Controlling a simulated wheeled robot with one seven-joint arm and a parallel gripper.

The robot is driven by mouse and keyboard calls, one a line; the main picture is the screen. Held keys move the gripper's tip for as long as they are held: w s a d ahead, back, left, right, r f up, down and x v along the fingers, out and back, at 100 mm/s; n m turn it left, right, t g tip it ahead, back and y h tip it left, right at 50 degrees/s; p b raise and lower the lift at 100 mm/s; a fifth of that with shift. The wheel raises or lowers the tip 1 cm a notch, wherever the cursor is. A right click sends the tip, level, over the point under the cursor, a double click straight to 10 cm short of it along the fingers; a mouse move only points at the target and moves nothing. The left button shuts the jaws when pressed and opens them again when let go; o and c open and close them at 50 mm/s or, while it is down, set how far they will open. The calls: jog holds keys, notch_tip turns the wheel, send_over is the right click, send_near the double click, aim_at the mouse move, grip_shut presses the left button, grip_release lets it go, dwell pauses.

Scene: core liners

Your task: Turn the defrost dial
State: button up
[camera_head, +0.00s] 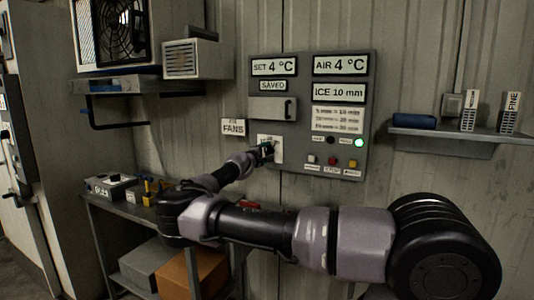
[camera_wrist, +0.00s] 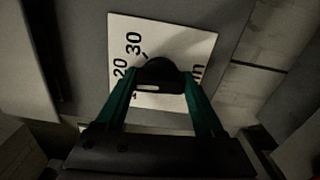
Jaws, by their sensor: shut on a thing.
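The defrost dial is a dark knob (camera_wrist: 159,76) on a white plate (camera_wrist: 178,33) with printed numbers, of which 20 and 30 can be read in the wrist view. The plate also shows in the head view (camera_head: 277,153) at the lower left of the grey control panel (camera_head: 301,108). My gripper (camera_wrist: 160,88) is shut on the knob, with one green finger on each side of it. In the head view my gripper (camera_head: 266,150) reaches the plate and hides most of the knob. The lower part of the plate's markings is hidden by the fingers.
The panel's displays read SET 4 °C (camera_head: 274,66), AIR 4 °C (camera_head: 340,65) and ICE 10 mm (camera_head: 339,92). A green lamp (camera_head: 359,142) is lit. A bench (camera_head: 108,207) stands below left, and a wall shelf (camera_head: 440,136) is at the right.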

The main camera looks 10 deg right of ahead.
jog(key=shift+f+m, duration=0.1)
jog(key=shift+m, duration=0.4)
jog(key=o, duration=1.4)
jog(key=v, duration=1.1)
